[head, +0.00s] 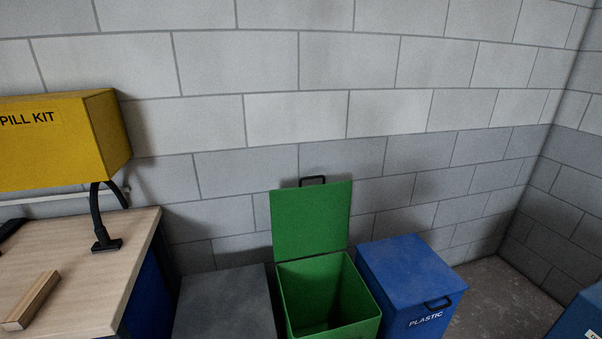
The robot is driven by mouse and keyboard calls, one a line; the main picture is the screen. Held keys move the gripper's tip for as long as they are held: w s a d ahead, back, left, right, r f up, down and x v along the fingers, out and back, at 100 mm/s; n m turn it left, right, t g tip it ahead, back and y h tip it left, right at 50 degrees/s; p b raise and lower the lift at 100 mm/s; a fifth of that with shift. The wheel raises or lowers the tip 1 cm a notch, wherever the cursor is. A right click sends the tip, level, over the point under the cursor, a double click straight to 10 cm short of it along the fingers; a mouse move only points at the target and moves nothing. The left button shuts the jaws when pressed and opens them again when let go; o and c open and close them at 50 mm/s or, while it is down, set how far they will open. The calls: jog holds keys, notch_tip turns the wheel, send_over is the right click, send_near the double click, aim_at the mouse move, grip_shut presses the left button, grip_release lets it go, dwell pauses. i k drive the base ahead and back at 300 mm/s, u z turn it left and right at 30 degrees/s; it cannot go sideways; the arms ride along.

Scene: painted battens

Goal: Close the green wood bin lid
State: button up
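The green wood bin (365,320) stands on the floor near the wall, at the bottom centre of the head view. Its green lid (312,222) is open, standing up at the back of the bin by the wall. A black handle (313,180) is at the lid's top edge. The part of the inside that I see looks empty, and the bin's lower front is cut off by the picture's edge. My gripper is not in view.
A blue PLASTIC bin (410,265), shut, stands close on the right, and a grey-topped box (225,305) on the left. A wooden bench (80,260) holds a wood batten (31,301). A yellow spill kit box (70,140) is above it. Floor (490,300) shows at right.

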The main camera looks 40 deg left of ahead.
aim_at(307, 220)
jog(key=u, duration=0.7)
jog(key=i, duration=0.9)
jog(key=u, duration=1.15)
jog(key=i, duration=0.4)
jog(key=u, duration=0.35)
